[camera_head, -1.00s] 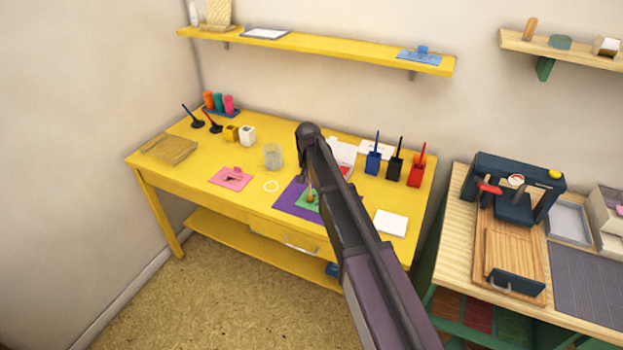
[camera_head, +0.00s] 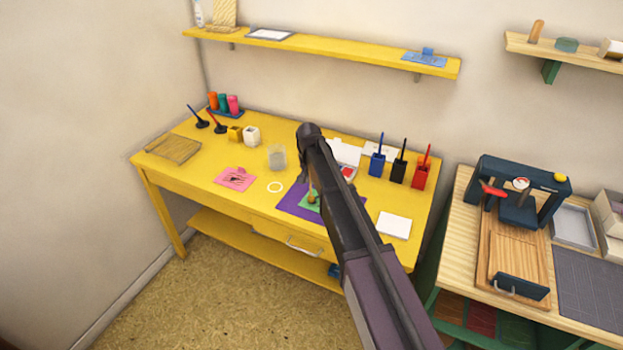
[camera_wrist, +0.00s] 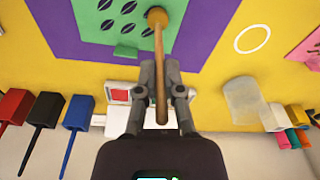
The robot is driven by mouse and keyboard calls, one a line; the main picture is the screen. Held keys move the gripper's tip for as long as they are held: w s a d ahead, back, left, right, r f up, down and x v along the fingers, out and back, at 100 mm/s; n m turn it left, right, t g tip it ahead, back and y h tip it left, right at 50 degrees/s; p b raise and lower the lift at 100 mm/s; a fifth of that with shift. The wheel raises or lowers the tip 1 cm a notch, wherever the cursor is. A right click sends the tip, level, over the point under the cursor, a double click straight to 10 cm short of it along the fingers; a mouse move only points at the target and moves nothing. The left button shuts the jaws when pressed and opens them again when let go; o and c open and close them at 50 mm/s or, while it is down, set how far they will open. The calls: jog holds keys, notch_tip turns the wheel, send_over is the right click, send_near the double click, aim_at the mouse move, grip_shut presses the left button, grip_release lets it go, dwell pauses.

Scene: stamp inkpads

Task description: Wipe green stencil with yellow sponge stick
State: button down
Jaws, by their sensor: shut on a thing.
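The green stencil (camera_wrist: 121,30) with several dark oval cut-outs lies on a purple mat (camera_wrist: 70,20) on the yellow table. It also shows in the head view (camera_head: 306,205), partly behind my arm. My gripper (camera_wrist: 160,72) is shut on the wooden handle of the sponge stick (camera_wrist: 160,80). The stick's round orange-yellow sponge tip (camera_wrist: 157,17) overlaps the stencil's edge area in the wrist view. I cannot tell whether it touches the stencil. In the head view the gripper's fingers are mostly hidden by the arm.
Blue (camera_head: 378,164), black (camera_head: 398,171) and red (camera_head: 420,176) holders with sticks stand at the table's right. A clear cup (camera_head: 276,158), a white ring (camera_head: 275,187) and a pink stencil (camera_head: 235,178) lie to the left. A white block (camera_head: 394,225) lies at the front right.

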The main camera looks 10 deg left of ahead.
jog(key=shift+d, duration=0.15)
jog(key=shift+s+d, duration=0.25)
jog(key=shift+d, duration=0.15)
jog(key=shift+d, duration=0.1)
dwell(0.5)
jog(key=shift+s+d, duration=0.2)
jog(key=shift+d, duration=0.25)
jog(key=shift+r+p, duration=0.45)
jog(key=shift+p, duration=0.05)
dwell(0.6)
notch_tip(320, 180, up, 6)
jog(key=p, duration=0.6)
